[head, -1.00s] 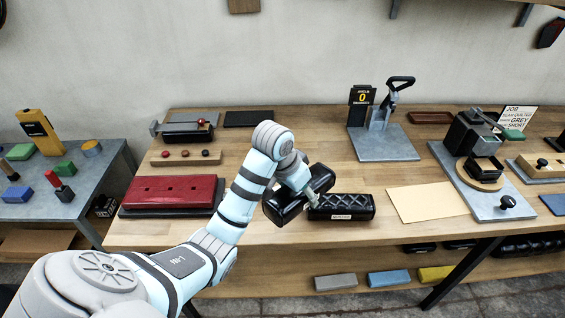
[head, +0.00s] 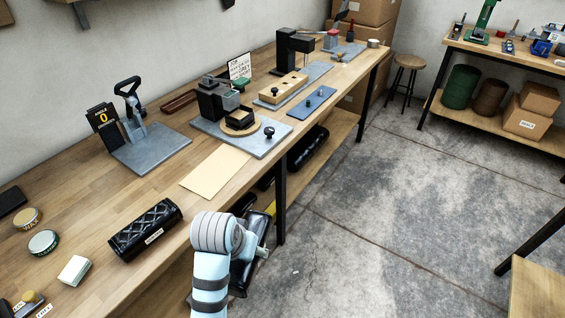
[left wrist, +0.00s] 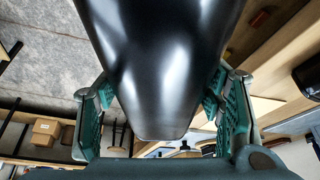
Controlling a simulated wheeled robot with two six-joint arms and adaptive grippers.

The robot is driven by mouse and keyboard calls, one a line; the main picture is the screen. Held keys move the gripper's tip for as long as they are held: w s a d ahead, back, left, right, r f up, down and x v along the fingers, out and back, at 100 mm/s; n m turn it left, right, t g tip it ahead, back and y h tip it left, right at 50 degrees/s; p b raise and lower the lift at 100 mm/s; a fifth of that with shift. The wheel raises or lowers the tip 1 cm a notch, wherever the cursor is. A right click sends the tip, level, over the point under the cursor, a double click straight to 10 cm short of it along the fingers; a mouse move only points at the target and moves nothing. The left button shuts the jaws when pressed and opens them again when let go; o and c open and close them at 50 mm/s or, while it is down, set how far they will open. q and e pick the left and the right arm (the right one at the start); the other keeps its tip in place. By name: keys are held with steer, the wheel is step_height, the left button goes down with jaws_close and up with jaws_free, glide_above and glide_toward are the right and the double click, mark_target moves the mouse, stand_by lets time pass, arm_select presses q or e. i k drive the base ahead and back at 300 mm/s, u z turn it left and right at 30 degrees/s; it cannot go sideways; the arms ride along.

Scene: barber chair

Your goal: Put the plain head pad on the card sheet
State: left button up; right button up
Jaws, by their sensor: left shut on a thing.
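The plain head pad (head: 241,277) is smooth, black and glossy. My left gripper (head: 262,250) is shut on it, in front of the bench's front edge, and my arm hides part of it. In the left wrist view the pad (left wrist: 160,65) fills the middle between the green-lined fingers (left wrist: 162,115). The card sheet (head: 215,171) is a bare tan rectangle lying flat at the bench's front edge, beyond the gripper. A quilted black pad (head: 145,230) with a white label lies on the bench, left of the gripper. My right gripper is not in view.
A grey-based press (head: 150,150) stands left behind the card sheet. Another fixture on a grey plate (head: 240,125) stands just beyond the sheet. Round tins (head: 44,242) and a small white block (head: 74,270) lie at left. Open floor is at right.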

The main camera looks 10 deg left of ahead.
mark_target(218, 168)
steer(key=z, duration=0.5)
steer(key=i, duration=3.2)
steer(key=u, duration=3.4)
steer(key=i, duration=0.25)
steer(key=u, duration=0.15)
